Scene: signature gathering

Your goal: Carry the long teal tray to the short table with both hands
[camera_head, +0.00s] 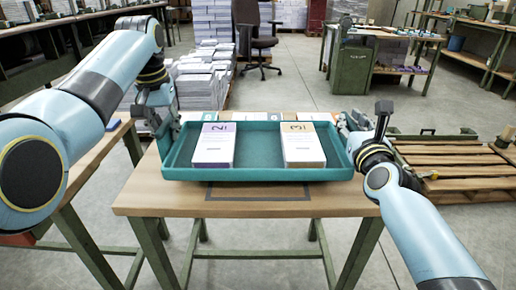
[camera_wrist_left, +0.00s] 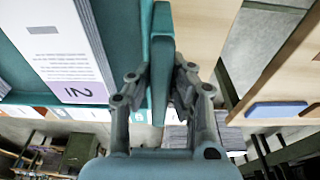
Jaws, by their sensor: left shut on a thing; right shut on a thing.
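The long teal tray (camera_head: 260,150) is in the middle of the head view, roughly level, above a wooden table (camera_head: 150,200) with a dark outlined rectangle (camera_head: 262,197) on its top. I cannot tell if the tray touches the table. Two paper stacks lie in the tray: a purple-labelled "2" stack (camera_head: 214,147) and a tan-labelled "3" stack (camera_head: 302,146). My left gripper (camera_head: 164,128) is shut on the tray's left end; the left wrist view shows its fingers on both sides of the teal wall (camera_wrist_left: 161,70). My right gripper (camera_head: 352,132) is shut on the tray's right end.
Another wooden table (camera_head: 80,165) stands at the left, separated by a gap. Wooden pallets (camera_head: 450,165) lie on the floor at right. Paper piles (camera_head: 200,82) and an office chair (camera_head: 256,35) stand behind. Several cards partly show behind the tray.

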